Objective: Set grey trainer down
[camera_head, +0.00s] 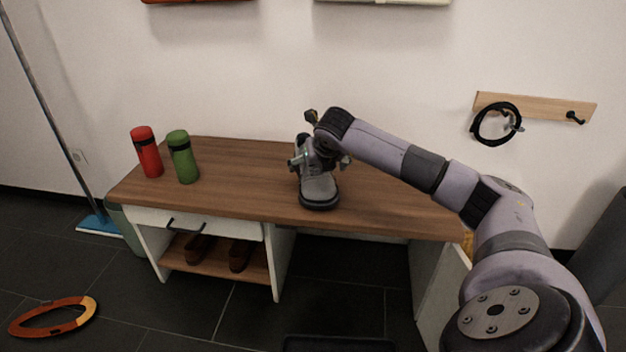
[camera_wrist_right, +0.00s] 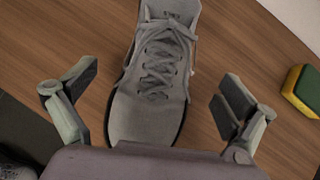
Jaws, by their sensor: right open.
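The grey trainer (camera_head: 319,188) stands on the wooden bench top (camera_head: 246,172) near its front edge, toe toward me. My right gripper (camera_head: 319,163) is above it and hides its rear part in the head view. In the right wrist view, the trainer (camera_wrist_right: 157,87) with grey laces lies between the two fingers of my right gripper (camera_wrist_right: 154,100). The fingers are open, with a gap on each side of the shoe. My left gripper is in neither view.
A red bottle (camera_head: 147,154) and a green bottle (camera_head: 183,158) stand at the bench's left end. A yellow and green sponge (camera_wrist_right: 304,90) lies right of the trainer in the wrist view. Brown shoes (camera_head: 240,255) sit on the lower shelf. The bench's middle left is clear.

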